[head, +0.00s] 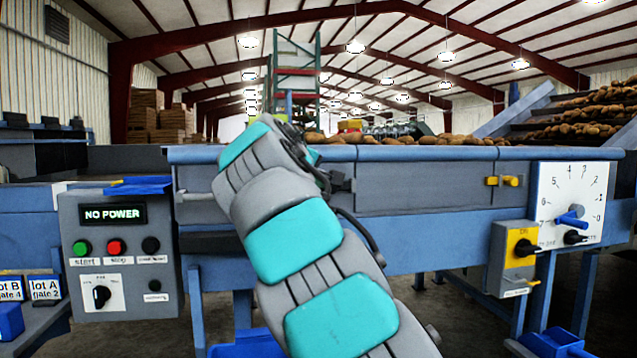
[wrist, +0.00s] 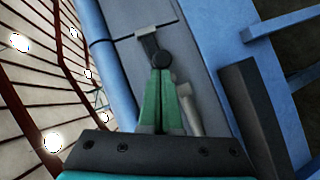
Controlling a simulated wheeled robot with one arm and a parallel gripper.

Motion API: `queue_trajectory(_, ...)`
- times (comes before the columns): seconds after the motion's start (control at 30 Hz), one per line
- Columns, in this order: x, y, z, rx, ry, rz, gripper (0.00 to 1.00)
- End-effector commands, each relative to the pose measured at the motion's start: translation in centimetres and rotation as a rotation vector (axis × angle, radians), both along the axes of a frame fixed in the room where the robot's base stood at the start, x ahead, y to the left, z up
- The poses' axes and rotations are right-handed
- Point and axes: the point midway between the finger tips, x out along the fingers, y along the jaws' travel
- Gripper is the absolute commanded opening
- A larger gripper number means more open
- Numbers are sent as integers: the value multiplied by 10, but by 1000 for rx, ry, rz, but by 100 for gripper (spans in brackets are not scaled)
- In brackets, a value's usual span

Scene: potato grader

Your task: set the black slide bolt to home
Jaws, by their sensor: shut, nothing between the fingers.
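In the wrist view my gripper (wrist: 161,74) shows as two green fingers closed together, with nothing held between them. Their tips are right at a dark round knob (wrist: 162,60), which I take to be part of the black slide bolt; I cannot tell whether they touch it. A dark T-shaped piece (wrist: 149,31) lies just beyond the knob on the grey panel. In the head view my arm hides the gripper, and a small dark fitting (head: 341,181) shows just right of the arm on the panel. The bolt's position along its travel is not clear.
A control box (head: 118,255) reading NO POWER stands at left. A yellow bolt (head: 510,181), a yellow switch box (head: 518,246) and a white dial (head: 570,203) are at right. Potatoes (head: 440,139) lie behind the blue frame. In the wrist view a grey handle (wrist: 189,112) is beside the fingers.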

Motion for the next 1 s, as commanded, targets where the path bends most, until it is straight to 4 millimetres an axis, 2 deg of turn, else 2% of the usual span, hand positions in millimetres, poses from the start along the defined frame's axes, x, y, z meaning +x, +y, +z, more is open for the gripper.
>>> queue_trajectory(0.3, 9, -36, 1, 1, 0, -5, 0)
queue_trajectory(0.4, 11, -42, 1, 1, -2, -1, 0)
queue_trajectory(0.77, 12, -42, 0, 1, 1, -2, 0)
queue_trajectory(1.0, 5, -35, 8, 0, 0, -1, 0)
